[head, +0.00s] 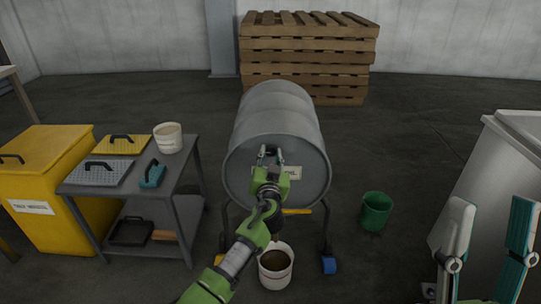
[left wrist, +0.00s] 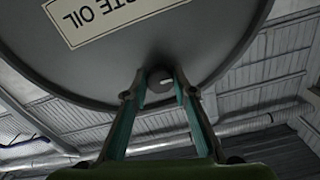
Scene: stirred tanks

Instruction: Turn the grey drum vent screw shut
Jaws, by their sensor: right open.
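The grey drum (head: 279,115) lies on its side in a wheeled stand, its round end facing me. Its label reading "...TE OIL" shows upside down in the left wrist view (left wrist: 105,14). The vent screw (left wrist: 160,79) is a small dark round knob near the rim of the drum end; in the head view my left gripper hides it. My left gripper (head: 270,156) is at the upper part of the drum end. In the left wrist view its two fingers (left wrist: 160,88) are closed on either side of the vent screw. My right gripper (head: 489,240) is open and empty at the lower right, away from the drum.
A white bucket with dark liquid (head: 276,278) stands below the drum end. A green bucket (head: 376,208) is on the floor to the right. A grey cart (head: 130,190) and yellow bin (head: 40,180) stand left, a pale grey container (head: 490,190) right. Stacked pallets (head: 305,60) stand behind.

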